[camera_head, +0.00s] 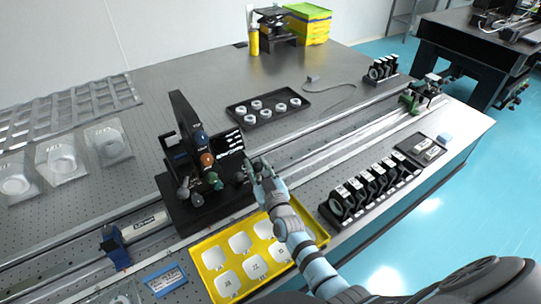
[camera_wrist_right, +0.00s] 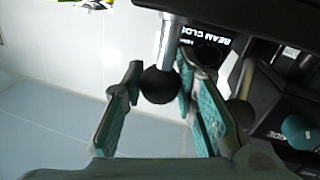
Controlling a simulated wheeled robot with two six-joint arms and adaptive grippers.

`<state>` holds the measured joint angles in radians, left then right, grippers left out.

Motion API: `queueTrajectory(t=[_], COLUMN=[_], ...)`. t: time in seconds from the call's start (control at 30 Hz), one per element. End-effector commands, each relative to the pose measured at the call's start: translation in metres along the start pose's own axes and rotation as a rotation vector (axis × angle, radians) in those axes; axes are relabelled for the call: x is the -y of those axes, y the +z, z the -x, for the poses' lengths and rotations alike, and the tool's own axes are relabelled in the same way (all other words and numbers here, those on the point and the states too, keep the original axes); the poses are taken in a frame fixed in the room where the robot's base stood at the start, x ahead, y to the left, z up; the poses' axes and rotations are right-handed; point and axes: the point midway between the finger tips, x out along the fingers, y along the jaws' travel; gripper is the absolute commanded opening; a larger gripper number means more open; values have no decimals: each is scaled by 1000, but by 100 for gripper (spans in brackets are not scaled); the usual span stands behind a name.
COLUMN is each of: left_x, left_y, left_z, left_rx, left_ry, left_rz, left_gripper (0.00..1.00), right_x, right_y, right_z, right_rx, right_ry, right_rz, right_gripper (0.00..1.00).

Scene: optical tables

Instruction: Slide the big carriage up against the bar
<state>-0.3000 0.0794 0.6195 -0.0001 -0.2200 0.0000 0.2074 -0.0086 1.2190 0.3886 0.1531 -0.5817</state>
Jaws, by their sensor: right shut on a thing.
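The big carriage (camera_head: 213,207) is a black block with an upright black plate and several coloured ball knobs. It sits across the long rail (camera_head: 325,152), left of centre in the head view. My right gripper (camera_head: 253,173) is at the carriage's right side. In the wrist view my right gripper (camera_wrist_right: 158,88) is shut around a black ball knob (camera_wrist_right: 160,86) on a metal stem. The carriage's lettered face also shows there (camera_wrist_right: 207,48). I cannot tell for certain which part is the bar. My left gripper is out of view.
A blue clamp (camera_head: 113,246) stands on the rail at left, a green-based mount (camera_head: 410,101) at its far right. A yellow tray (camera_head: 203,250) and black mounts (camera_head: 345,203) lie in front of the rail. The rail between carriage and green mount looks clear apart from my gripper.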

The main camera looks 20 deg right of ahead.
Motion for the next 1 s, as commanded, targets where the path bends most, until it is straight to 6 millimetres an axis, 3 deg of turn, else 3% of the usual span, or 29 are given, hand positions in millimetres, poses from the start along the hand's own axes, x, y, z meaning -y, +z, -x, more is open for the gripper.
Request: queueTrajectory(t=[0.37,0.4,0.43,0.77,0.87,1.0], left_x=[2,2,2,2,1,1], left_y=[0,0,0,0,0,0], left_z=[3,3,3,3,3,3], left_rx=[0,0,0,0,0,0], left_ry=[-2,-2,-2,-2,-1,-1], left_rz=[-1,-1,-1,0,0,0], left_gripper=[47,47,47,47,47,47], right_x=[6,7,7,8,9,8], right_y=[-2,-2,-2,-2,-1,-1], right_z=[3,3,2,4,17,54], right_rx=[-3,-3,-3,-3,-2,-1], right_ry=[5,5,4,1,1,1], right_rz=[5,5,5,4,3,2], right_gripper=[0,31,36,36,36,36])
